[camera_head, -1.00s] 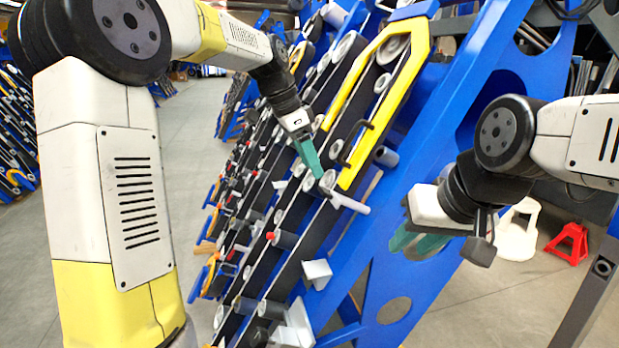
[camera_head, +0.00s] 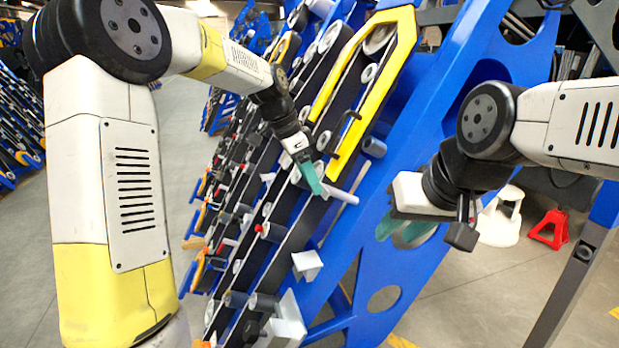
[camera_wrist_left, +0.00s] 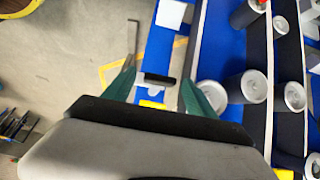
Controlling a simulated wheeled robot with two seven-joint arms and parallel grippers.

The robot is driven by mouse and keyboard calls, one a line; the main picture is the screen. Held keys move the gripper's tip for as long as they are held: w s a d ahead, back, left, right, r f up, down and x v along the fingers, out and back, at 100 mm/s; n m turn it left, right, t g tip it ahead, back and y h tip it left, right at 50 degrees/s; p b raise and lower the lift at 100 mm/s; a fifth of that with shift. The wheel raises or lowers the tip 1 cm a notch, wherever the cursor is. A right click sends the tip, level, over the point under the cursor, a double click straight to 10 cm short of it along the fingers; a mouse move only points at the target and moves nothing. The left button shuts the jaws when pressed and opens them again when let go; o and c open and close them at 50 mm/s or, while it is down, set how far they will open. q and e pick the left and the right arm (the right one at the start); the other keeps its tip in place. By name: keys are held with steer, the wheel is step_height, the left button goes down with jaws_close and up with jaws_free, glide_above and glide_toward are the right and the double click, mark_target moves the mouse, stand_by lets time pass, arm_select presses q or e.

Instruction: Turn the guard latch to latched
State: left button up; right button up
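The yellow guard (camera_head: 356,95) stands on the tilted blue chassis, with a black handle (camera_head: 349,128) on it. A light grey lever (camera_head: 343,196), which looks like the guard latch, sticks out to the lower right just below the guard's lower end. My left gripper (camera_head: 313,184) has its green fingertips right by the lever's inner end; I cannot tell whether they touch it. In the left wrist view the fingers of my left gripper (camera_wrist_left: 160,88) are spread, with a short dark bar (camera_wrist_left: 158,80) seen between them. My right gripper (camera_head: 401,230) is open and empty in front of the blue frame.
Rollers and dark belts (camera_head: 262,228) run along the chassis left of and below the lever. A white bracket (camera_head: 307,264) juts out beneath it. A white step stool (camera_head: 500,215) and a red jack stand (camera_head: 549,229) are on the floor at the right.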

arm_select(q)
steer(key=c, duration=1.3)
steer(key=n+g, duration=0.1)
steer(key=n+g+h, duration=0.1)
steer(key=n, duration=0.1)
steer(key=shift+w+a+f, duration=0.1)
steer(key=shift+w+a, duration=0.05)
steer(key=shift+w, duration=0.15)
steer(key=n+g+h, duration=0.2)
steer(key=n, duration=0.1)
steer(key=shift+w+a+f+g, duration=0.1)
steer(key=shift+w+a+g, duration=0.05)
steer(key=shift+g, duration=0.15)
steer(key=shift+w+a+f+n+g+h, duration=0.1)
steer(key=shift+n+g+h, duration=0.25)
steer(key=shift+n+h, duration=0.7)
steer(key=shift+s+a+f+n+g+h, duration=0.15)
steer(key=shift+n+g+h, duration=0.3)
steer(key=shift+n, duration=0.95)
steer(key=shift+w+a+f+n+g+h, duration=0.1)
steer(key=shift+w+n+g+h, duration=0.1)
steer(key=shift+n+h, duration=0.9)
steer(key=shift+d+n, duration=0.1)
steer(key=shift+n, duration=0.25)
